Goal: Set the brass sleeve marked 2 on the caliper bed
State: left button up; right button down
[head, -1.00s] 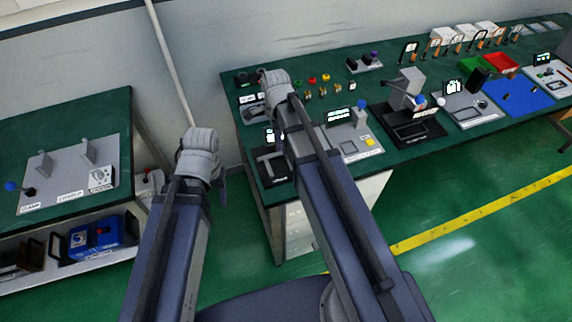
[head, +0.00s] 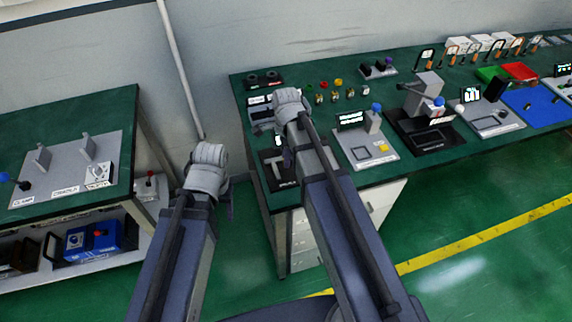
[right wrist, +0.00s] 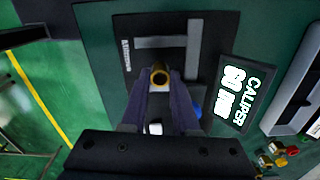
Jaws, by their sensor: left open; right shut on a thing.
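A brass sleeve (right wrist: 160,76) is between the fingertips of my right gripper (right wrist: 163,84), which is shut on it. Its ring-shaped open end shows in the right wrist view; no mark can be read. The caliper bed is a black plate (right wrist: 120,45) with a grey T-shaped piece (right wrist: 167,42). The sleeve appears over this plate, near the grey stem; whether it touches cannot be told. In the head view my right gripper (head: 287,157) is over the caliper plate (head: 284,182), hiding part of it. My left gripper (head: 230,205) is open and empty, off the bench's left end.
A caliper display (right wrist: 238,95) stands beside the plate. Several small brass pieces (right wrist: 275,155) lie farther along the bench. A grey station (head: 362,150) with a blue knob stands right of the caliper. A left bench (head: 75,120) holds a cradle plate, with a floor gap between.

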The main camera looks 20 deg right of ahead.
pick_arm(q)
jog(key=shift+f+b, duration=0.75)
jog(key=shift+f, duration=0.5)
pick_arm(e)
jog(key=shift+f, duration=1.3)
jog(key=shift+f, duration=0.2)
pick_arm(q)
jog(key=shift+f, duration=0.15)
pick_arm(e)
jog(key=c, duration=0.7)
grip_release()
jog(key=shift+r, duration=0.1)
jog(key=shift+o, duration=0.2)
notch_tip(320, 180, up, 12)
jog(key=p, duration=1.2)
pick_arm(q)
notch_tip(320, 180, up, 12)
pick_arm(e)
jog(key=s+a+n, duration=0.5)
jog(key=s+n, duration=0.2)
jog(key=n, duration=0.4)
jog(key=s+a+n+h, duration=0.1)
jog(key=s+a+n, duration=0.4)
jog(key=n, duration=0.7)
jog(key=shift+s+a+r, duration=0.2)
jog(key=shift+s+a, duration=0.05)
jog(key=shift+s, duration=0.9)
